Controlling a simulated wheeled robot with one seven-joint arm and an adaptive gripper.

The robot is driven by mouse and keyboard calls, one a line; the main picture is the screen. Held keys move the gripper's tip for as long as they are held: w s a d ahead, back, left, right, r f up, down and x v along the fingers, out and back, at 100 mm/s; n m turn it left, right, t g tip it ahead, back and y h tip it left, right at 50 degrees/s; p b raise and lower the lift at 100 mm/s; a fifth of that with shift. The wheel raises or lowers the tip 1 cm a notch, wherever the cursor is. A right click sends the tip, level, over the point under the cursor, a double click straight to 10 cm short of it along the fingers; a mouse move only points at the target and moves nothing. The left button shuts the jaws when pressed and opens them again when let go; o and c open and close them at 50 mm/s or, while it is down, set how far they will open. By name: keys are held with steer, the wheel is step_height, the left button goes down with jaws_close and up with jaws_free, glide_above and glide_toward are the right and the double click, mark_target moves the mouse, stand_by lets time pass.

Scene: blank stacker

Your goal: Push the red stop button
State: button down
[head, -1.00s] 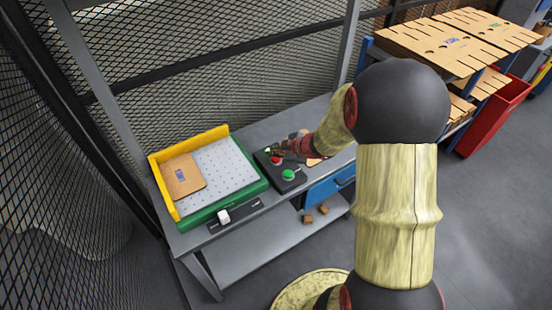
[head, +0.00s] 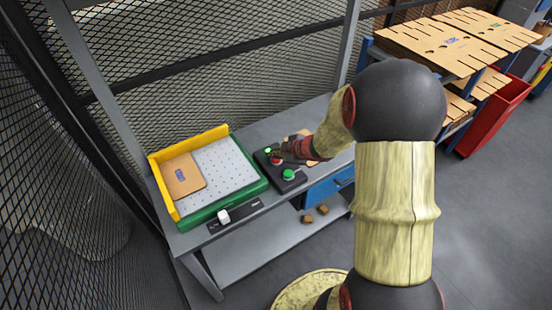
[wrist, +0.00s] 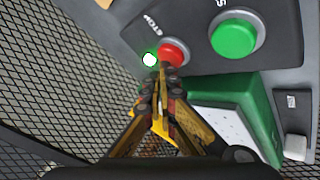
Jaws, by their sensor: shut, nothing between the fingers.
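The red stop button (wrist: 173,52) sits on a dark control box (head: 268,163), beside the word STOP in the wrist view. In the head view the red button (head: 276,160) is partly hidden by my gripper (head: 274,152). My gripper is shut and empty, and in the wrist view its fingertips (wrist: 166,70) are over the lower edge of the red button. I cannot tell whether they touch it. A green button (wrist: 234,38) is to the right of the red one. A small light (wrist: 149,59) to the left of the red button glows whitish green.
A green and yellow tray (head: 240,199) with a wooden blank (head: 183,175) stands left of the box on the grey bench (head: 256,231). A white switch (head: 223,215) is at the bench's front edge. Mesh fencing (head: 200,100) rises behind the bench.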

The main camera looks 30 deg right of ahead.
mark_target(275, 160)
steer(key=shift+f, duration=0.45)
stand_by(0.4)
stand_by(0.3)
steer(key=shift+r+p, duration=0.9)
step_height(275, 160, up, 5)
steer(key=p, duration=0.5)
steer(key=shift+r, duration=0.1)
steer(key=shift+d+f, duration=0.1)
steer(key=shift+f, duration=0.1)
stand_by(0.4)
